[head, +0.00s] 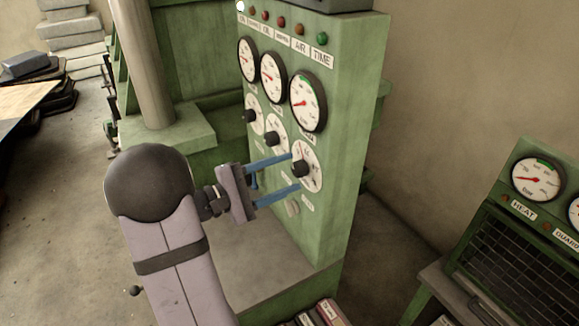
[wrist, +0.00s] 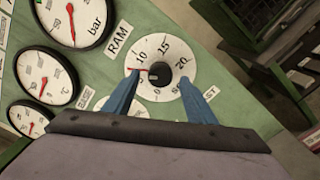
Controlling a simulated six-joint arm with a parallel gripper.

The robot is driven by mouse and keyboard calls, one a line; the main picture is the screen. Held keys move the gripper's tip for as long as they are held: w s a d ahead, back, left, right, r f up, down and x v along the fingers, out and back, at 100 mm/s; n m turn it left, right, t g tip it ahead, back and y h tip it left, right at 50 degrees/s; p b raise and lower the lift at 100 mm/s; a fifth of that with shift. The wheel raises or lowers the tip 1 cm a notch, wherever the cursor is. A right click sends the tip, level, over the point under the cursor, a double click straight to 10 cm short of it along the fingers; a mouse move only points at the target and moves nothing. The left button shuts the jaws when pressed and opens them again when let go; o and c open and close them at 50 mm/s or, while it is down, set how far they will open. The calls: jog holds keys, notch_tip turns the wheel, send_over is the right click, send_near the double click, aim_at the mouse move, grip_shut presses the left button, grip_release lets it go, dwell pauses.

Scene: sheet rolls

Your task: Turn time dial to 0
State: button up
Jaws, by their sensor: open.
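A white round dial with a black knob (head: 300,168) sits low on the green control panel, nearest my gripper. It also shows in the wrist view (wrist: 157,73), with numbers 5, 10, 15 and 20 and a red pointer near the 5. My gripper (head: 294,172) is open, with one blue finger on each side of the knob. In the wrist view its fingertips (wrist: 160,80) reach the dial face, the knob between them. Whether they touch the knob I cannot tell.
Two similar knobs (head: 272,138) (head: 249,115) sit to the upper left. Three gauges (head: 306,102) stand above them, and coloured lamps (head: 322,39) line the top. A second green cabinet (head: 540,215) stands at the right. Floor shows between the two.

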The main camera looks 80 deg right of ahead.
jog(key=shift+x, duration=0.85)
jog(key=c, duration=1)
jog(key=shift+c, duration=0.2)
